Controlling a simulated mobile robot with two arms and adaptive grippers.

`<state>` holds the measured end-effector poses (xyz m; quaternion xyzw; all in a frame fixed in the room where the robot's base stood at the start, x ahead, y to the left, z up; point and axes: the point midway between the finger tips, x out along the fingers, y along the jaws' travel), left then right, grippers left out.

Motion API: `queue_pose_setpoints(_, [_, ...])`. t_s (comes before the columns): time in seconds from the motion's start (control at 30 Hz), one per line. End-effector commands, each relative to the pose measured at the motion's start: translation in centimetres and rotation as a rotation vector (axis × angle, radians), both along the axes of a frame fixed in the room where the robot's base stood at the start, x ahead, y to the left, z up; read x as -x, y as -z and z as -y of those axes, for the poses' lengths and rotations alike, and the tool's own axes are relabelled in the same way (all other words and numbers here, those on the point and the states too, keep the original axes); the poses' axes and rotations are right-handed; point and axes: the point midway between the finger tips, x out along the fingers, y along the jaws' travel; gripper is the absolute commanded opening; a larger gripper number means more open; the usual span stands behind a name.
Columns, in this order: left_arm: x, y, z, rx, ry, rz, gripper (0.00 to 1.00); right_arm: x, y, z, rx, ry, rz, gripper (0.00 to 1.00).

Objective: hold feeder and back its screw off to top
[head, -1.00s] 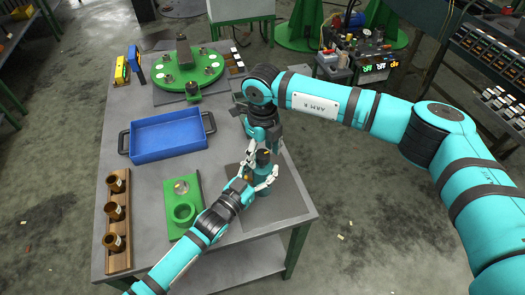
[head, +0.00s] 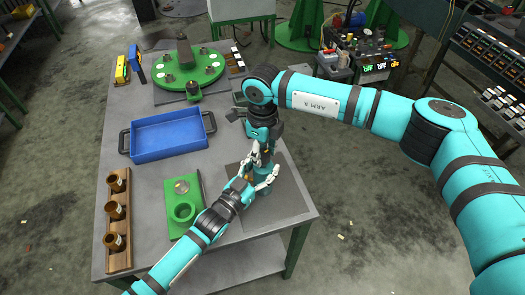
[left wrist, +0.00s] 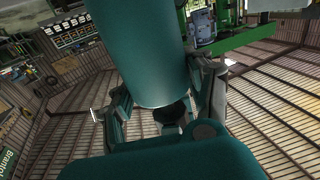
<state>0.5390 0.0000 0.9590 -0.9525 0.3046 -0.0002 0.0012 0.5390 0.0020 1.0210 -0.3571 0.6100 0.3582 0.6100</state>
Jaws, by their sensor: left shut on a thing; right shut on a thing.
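A green fixture (head: 169,208) with a ring and a thin dark tool (head: 202,187) lie left of the grippers. A blue tray (head: 167,137) and a wooden rack (head: 118,258) with brown cups are farther left. A round green plate (head: 208,72) stands at the back.

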Motion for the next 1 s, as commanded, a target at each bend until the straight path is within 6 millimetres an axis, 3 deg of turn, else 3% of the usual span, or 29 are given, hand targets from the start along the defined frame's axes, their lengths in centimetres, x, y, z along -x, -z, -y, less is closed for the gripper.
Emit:
queue_pose_setpoints(0.4, [0.0, 0.1, -0.1, 0.001, -0.001, -0.003, 0.00, -0.3, -0.1, 0.3, 0.006, -0.078, 0.005, 0.04])
queue_pose_setpoints(0.43, [0.0, 0.1, -0.1, 0.001, -0.001, -0.003, 0.00, -0.3, -0.1, 0.3, 0.006, -0.078, 0.006, 0.38])
queue_pose_setpoints(0.6, [0.0, 0.1, -0.1, 0.001, -0.001, -0.003, 0.00, -0.2, -0.1, 0.2, 0.005, -0.079, 0.004, 0.60])
queue_pose_setpoints(0.87, [0.0, 0.1, -0.1, 0.001, -0.001, -0.003, 0.00, -0.1, -0.1, 0.1, 0.002, -0.080, 0.002, 0.60])
queue_pose_setpoints(1.0, [0.0, 0.1, 0.0, 0.001, 0.000, -0.003, 0.00, -0.2, -1.2, 0.1, 0.001, -0.080, 0.004, 0.60])
